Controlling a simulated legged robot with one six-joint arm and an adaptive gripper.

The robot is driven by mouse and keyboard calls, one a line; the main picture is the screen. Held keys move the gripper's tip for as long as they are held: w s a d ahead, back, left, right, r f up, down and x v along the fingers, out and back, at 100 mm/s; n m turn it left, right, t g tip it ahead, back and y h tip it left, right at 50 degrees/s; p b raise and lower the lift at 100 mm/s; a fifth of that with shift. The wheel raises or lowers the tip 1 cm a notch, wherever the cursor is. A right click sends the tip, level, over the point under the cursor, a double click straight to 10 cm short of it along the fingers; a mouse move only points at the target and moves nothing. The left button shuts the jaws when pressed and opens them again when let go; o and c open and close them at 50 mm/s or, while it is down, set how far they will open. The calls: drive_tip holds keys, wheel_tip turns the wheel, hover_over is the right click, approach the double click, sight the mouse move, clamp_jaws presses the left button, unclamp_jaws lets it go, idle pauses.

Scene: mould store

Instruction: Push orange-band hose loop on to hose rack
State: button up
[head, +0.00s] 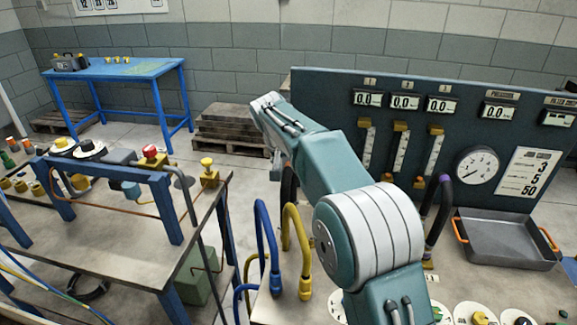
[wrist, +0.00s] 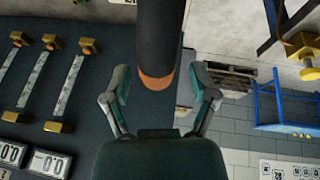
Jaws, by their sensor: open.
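The orange-band hose loop (wrist: 160,35) shows in the wrist view as a thick black hose coming down from the top edge, with its orange band (wrist: 155,82) at the near end. My gripper (wrist: 160,72) is open, one finger on each side of the hose, with visible gaps to both. I cannot pick out the hose rack with certainty in either view.
Blue (head: 265,240) and yellow (head: 300,245) hoses stand left of my arm. A purple-band hose (head: 440,210) and a grey tray (head: 505,240) are to the right, before the gauge panel (head: 335,85). A pallet stack (head: 230,130) lies on the floor behind.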

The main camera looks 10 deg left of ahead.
drive_tip(key=v, duration=1.1)
drive_tip(key=shift+a, duration=0.15)
drive_tip(key=s+d+r+y, duration=0.1)
drive_tip(key=s+d+r, duration=0.1)
drive_tip(key=s+d, duration=0.65)
drive_tip(key=s+d+r, duration=0.2)
drive_tip(key=s+d, duration=0.3)
drive_tip(key=d, duration=0.7)
drive_tip(key=s+d+f, duration=0.5)
drive_tip(key=s, duration=0.5)
drive_tip(key=s+d+f+m+t, duration=0.1)
drive_tip(key=s+d+f, duration=0.4)
drive_tip(key=s, duration=0.4)
drive_tip(key=shift+s+f+y, duration=0.3)
drive_tip(key=shift+s+f, duration=0.05)
drive_tip(key=shift+f, duration=0.25)
